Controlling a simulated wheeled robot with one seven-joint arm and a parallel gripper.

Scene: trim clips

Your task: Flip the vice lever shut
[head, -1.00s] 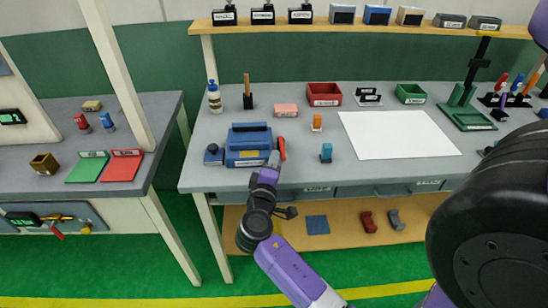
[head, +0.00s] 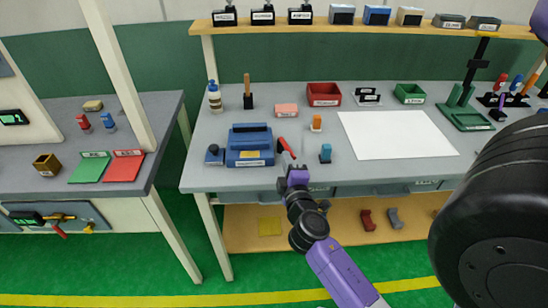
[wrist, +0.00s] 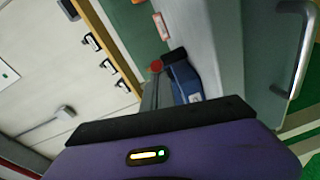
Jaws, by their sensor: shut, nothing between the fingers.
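My gripper (head: 287,159) is shut and empty, just right of the vice at the lever's lower end. I cannot tell whether it touches the lever. In the wrist view, the purple gripper body fills the bottom and hides the fingertips. Part of the blue vice (wrist: 185,82) shows beyond it, with a red tip (wrist: 156,66), likely the lever's.
A small blue-topped block (head: 325,153) stands close right of my gripper. An orange-topped block (head: 316,123) is behind it. A dark blue knobbed piece (head: 213,155) is left of the vice. A white sheet (head: 395,135) lies flat at right. A drawer handle (wrist: 297,50) shows in the wrist view.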

